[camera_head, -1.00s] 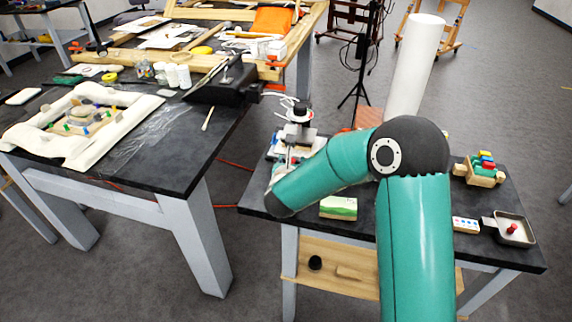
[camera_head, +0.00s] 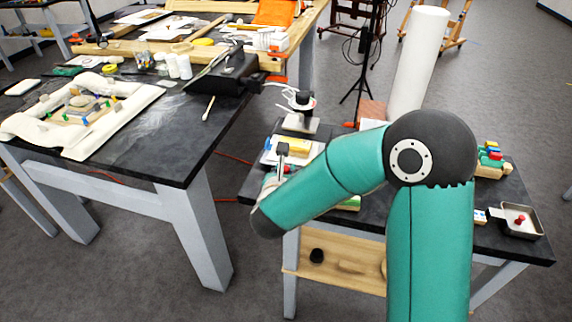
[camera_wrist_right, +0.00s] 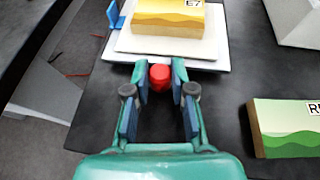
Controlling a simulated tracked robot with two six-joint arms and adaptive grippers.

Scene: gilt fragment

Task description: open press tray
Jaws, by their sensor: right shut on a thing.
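The press tray (camera_wrist_right: 205,49) is a pale flat plate in the right wrist view, with a red knob (camera_wrist_right: 160,74) on its near edge. A yellow and gold block (camera_wrist_right: 168,17) marked E7 lies on it. My right gripper (camera_wrist_right: 160,83) is shut on the red knob, one finger on each side. In the head view, the yellow block (camera_head: 299,151) shows in front of the grey press (camera_head: 301,120), beyond my right forearm. My right fingertips are hard to make out there. My left gripper is not in view.
A green landscape block (camera_wrist_right: 285,129) stands right of my gripper on the dark table (camera_wrist_right: 235,90). A blue piece (camera_wrist_right: 115,15) is by the tray's left side. A metal dish (camera_head: 520,221) is at the table's right. A gap separates the larger left table (camera_head: 160,150).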

